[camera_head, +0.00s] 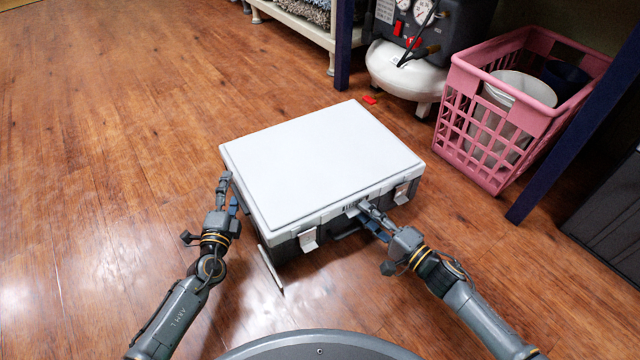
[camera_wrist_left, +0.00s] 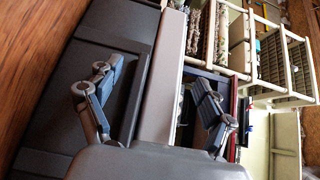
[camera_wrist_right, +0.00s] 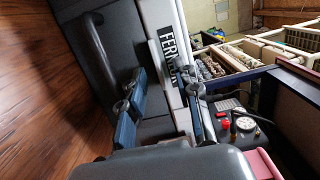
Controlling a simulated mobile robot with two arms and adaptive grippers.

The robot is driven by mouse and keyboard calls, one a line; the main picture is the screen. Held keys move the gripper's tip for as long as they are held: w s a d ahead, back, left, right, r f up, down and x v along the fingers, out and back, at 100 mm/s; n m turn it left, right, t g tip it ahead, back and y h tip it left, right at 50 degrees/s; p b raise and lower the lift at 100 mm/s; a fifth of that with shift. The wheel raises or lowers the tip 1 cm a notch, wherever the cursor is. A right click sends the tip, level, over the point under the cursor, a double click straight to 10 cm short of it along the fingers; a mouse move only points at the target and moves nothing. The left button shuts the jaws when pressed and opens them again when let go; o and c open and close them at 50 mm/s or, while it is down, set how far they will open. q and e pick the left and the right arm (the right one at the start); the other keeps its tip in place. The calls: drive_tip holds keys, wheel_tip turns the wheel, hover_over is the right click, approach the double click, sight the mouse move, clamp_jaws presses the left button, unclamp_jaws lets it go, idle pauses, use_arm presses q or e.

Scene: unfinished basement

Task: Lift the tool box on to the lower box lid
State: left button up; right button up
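The tool box (camera_head: 318,165) lies flat on the wooden floor, with a white lid, dark lower body and light latches. No separate lower box can be made out. My left gripper (camera_head: 224,185) is at its left side. In the left wrist view its fingers (camera_wrist_left: 155,78) are spread on either side of the pale rim, with gaps. My right gripper (camera_head: 358,208) is at the front edge near the handle. In the right wrist view its fingers (camera_wrist_right: 164,82) are closer together, with the lid's lettered rim (camera_wrist_right: 166,45) filling the space between them.
A pink basket (camera_head: 487,125) holding buckets stands at the right, near a dark blue post (camera_head: 560,135). An air compressor (camera_head: 405,70) is behind the box. A small red piece (camera_head: 370,100) lies near the far corner. Floor at the left is clear.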

use_arm(q)
drive_tip(key=c, duration=0.7)
use_arm(e)
clamp_jaws()
use_arm(q)
clamp_jaws()
